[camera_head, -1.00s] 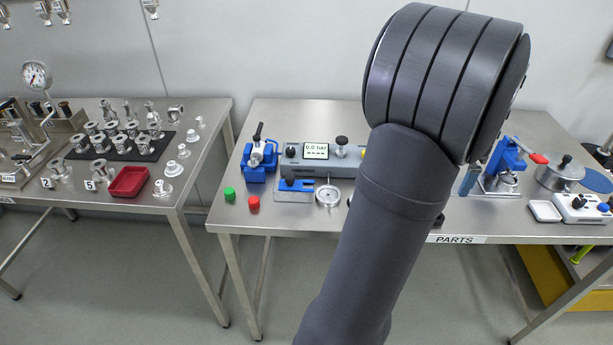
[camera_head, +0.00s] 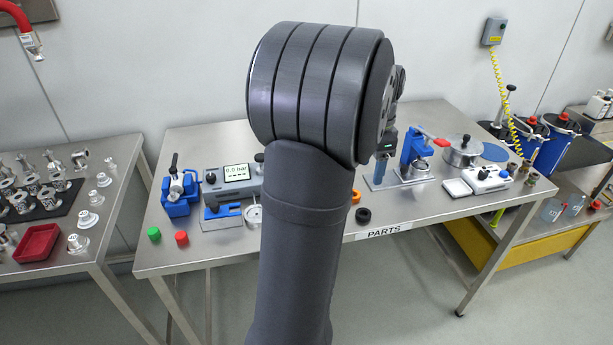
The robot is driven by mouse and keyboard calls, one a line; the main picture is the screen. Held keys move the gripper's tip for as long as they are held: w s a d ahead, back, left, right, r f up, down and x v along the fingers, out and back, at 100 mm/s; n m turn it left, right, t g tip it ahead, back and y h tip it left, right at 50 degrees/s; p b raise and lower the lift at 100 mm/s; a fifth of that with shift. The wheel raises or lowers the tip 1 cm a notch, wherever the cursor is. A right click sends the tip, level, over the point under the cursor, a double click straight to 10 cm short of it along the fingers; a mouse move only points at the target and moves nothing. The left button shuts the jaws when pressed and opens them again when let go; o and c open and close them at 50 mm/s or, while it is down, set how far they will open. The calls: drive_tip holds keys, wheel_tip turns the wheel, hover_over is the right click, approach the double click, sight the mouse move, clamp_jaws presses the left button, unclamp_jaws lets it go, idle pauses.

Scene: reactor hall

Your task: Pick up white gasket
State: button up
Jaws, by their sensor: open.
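No white gasket can be made out in the head view; my arm covers part of the parts table (camera_head: 415,222). An orange ring (camera_head: 355,196) and a black ring (camera_head: 363,215) lie near the table's front edge, just right of my arm. My gripper (camera_head: 387,142) shows only in part, behind the right edge of my big arm joint. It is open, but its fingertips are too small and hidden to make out. Whether anything lies beneath it cannot be told.
A blue valve block (camera_head: 180,194), a gauge unit (camera_head: 234,180) and green and red caps stand at left. A blue press (camera_head: 417,155), a steel pot (camera_head: 462,151) and a white scale (camera_head: 487,179) stand at right. The left table (camera_head: 113,202) holds metal fittings and a red tray (camera_head: 37,243).

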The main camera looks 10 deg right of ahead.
drive_tip(key=w+a+r+m+t+h, duration=0.1)
drive_tip(key=w+a+m+h, duration=0.15)
drive_tip(key=w+m, duration=1.05)
drive_tip(key=w+a+m+t+h, duration=0.15)
drive_tip(key=w+a+m, duration=0.45)
drive_tip(key=m, duration=1.3)
drive_tip(key=shift+n+g, duration=0.3)
drive_tip(key=shift+g, duration=0.05)
drive_tip(key=x, duration=0.4)
drive_tip(key=w+d+x, duration=0.1)
drive_tip(key=x, duration=0.3)
drive_tip(key=r+x, duration=0.1)
drive_tip(key=x, duration=0.3)
drive_tip(key=shift+w+d+f, duration=0.4)
drive_tip(key=shift+d, duration=0.05)
drive_tip(key=x, duration=0.5)
drive_tip(key=shift+w+a+f, duration=0.1)
drive_tip(key=shift+a+f, duration=0.05)
drive_tip(key=c, duration=1)
